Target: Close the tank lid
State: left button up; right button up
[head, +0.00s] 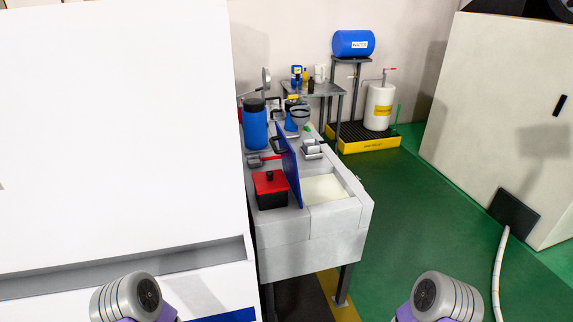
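The tank (312,243) is a grey, box-shaped body on dark legs in the middle of the view. Its top right part is open and shows a pale cream fill (324,188). The blue lid (291,171) stands nearly upright at the left edge of this opening, and a dark handle (279,144) shows at its upper left. Only grey and purple parts of my two arms show at the bottom edge. Neither gripper is in view, so nothing tells what they hold.
A red-lidded black box (270,190) sits left of the lid, with a blue container (255,128) behind. A large white cabinet (120,130) fills the left. A yellow spill tray (368,145) stands farther back. Green floor (410,215) right of the tank is clear.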

aim_at(289, 159)
jog(key=z, duration=1.65)
jog(key=i, duration=1.85)
jog(key=u, duration=3.8)
